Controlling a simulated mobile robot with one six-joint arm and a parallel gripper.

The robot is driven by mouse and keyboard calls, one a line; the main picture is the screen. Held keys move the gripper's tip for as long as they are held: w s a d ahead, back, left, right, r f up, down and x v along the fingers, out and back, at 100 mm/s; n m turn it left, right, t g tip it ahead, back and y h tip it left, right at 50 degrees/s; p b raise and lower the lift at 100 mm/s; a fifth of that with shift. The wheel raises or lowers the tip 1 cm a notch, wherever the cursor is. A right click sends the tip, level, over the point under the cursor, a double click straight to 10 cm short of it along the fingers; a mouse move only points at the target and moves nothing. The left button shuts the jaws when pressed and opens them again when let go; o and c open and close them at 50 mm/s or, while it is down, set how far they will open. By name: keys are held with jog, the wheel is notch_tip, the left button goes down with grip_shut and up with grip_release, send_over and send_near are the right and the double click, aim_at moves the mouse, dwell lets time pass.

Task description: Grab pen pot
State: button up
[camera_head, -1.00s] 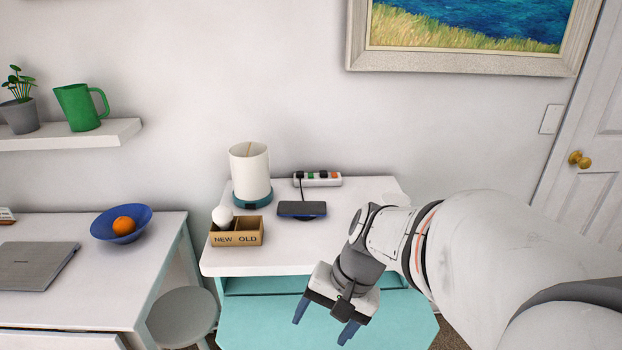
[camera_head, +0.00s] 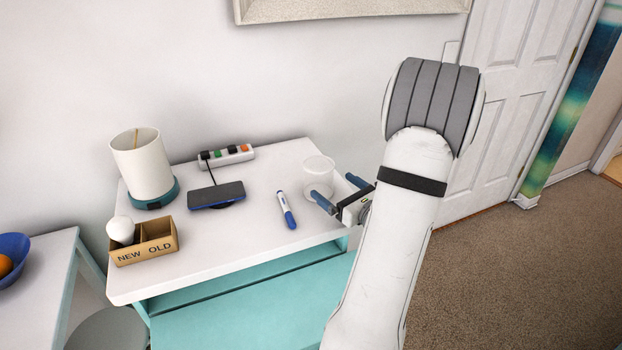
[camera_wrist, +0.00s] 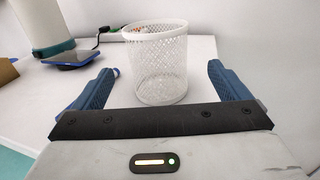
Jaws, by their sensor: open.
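The pen pot (camera_head: 318,173) is a white mesh cup standing upright at the right end of the white table, and it looks empty. In the wrist view the pen pot (camera_wrist: 156,68) stands ahead of my gripper, roughly between the lines of the two fingers. My gripper (camera_head: 340,190) is open, with blue fingers pointing at the pot from the right. In the wrist view my gripper (camera_wrist: 160,85) has one finger to each side of the pot, with gaps. The lower finger hides part of the pot's base in the head view.
A blue and white marker (camera_head: 286,210) lies left of the pot. A phone (camera_head: 216,195) on a charger, a power strip (camera_head: 227,156), a lamp (camera_head: 143,165) and a cardboard box (camera_head: 145,243) with a white bulb (camera_head: 120,230) stand farther left. The table front (camera_head: 230,258) is clear.

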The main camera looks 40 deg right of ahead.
aim_at(310, 168)
jog(key=w, duration=0.3)
jog(key=w+p, duration=0.1)
jog(key=w, duration=0.3)
jog(key=shift+a+r, duration=0.1)
jog(key=shift+a, duration=0.1)
jog(key=shift+s, duration=0.1)
jog(key=shift+c, duration=0.6)
jog(key=c, duration=1)
